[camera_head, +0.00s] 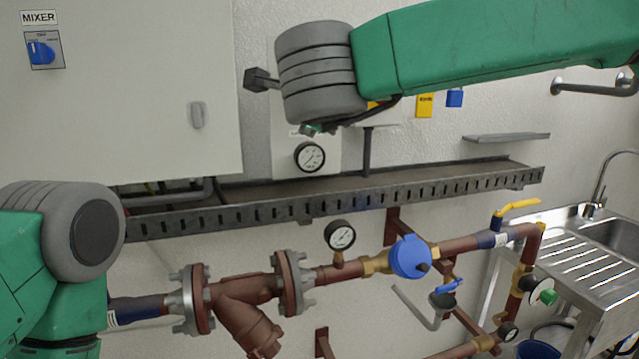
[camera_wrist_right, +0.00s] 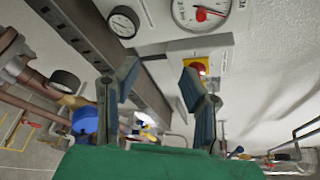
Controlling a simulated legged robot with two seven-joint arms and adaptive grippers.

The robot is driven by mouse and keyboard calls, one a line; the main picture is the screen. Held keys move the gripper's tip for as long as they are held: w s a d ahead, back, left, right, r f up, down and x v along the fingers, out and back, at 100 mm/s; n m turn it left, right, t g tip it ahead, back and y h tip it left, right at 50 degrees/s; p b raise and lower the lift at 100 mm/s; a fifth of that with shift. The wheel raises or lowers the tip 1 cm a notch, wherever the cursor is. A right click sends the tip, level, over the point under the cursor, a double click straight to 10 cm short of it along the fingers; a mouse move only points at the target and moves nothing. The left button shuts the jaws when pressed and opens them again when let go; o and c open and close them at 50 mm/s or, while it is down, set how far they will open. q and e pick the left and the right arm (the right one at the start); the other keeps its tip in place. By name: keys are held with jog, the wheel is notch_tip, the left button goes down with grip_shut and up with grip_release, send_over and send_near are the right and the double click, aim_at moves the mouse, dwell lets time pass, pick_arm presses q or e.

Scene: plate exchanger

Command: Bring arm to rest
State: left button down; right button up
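My right arm (camera_head: 490,48) reaches in from the upper right of the head view, in front of the wall and cabinet. Its large grey joint (camera_head: 318,75) is at the upper middle. My right gripper (camera_wrist_right: 158,84) shows in the right wrist view with its two fingers apart and nothing between them. I cannot make out its fingers in the head view. My left arm (camera_head: 35,275) shows at the left edge as a grey joint and green links. My left gripper is outside the pictures.
A white cabinet (camera_head: 120,120) stands at the upper left. A perforated cable tray (camera_head: 330,200) crosses the wall. Below are brown pipes (camera_head: 245,292) with a pressure gauge (camera_head: 340,235) and blue valve (camera_head: 410,257). A sink (camera_head: 610,235) stands at right. The wrist view shows a red knob (camera_wrist_right: 198,66).

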jog(key=s+d+f+n+g+y+b, duration=0.15)
jog(key=f+n, duration=0.45)
jog(key=f, duration=1.2)
jog(key=s+d+f+n+g+b, duration=0.25)
jog(key=f+n, duration=0.25)
jog(key=f, duration=1.4)
jog(key=s+d+f+n+g+b, duration=0.25)
jog(key=s+d+f, duration=0.3)
jog(key=f, duration=0.35)
jog(key=s+d+f+n+g+b, duration=0.1)
jog(key=s+d+f+n, duration=0.25)
jog(key=s+f, duration=0.4)
jog(key=s+d+f+n+g+b, duration=0.1)
jog(key=s+d+f+n+g, duration=0.15)
jog(key=s+d+f, duration=0.5)
jog(key=s+d+f+n+g+b, duration=0.1)
jog(key=s+d+f+n+g, duration=0.1)
jog(key=s+d+f, duration=0.2)
jog(key=s+d+f+n+g+h+b, duration=0.1)
jog(key=s+d+f, duration=0.3)
jog(key=s, duration=0.7)
jog(key=shift+s+d+f+n+g+b, duration=0.2)
jog(key=shift+d+n+g+b, duration=0.2)
jog(key=shift+n+g, duration=0.35)
jog(key=shift+a+h, duration=0.1)
jog(key=shift+h, duration=0.15)
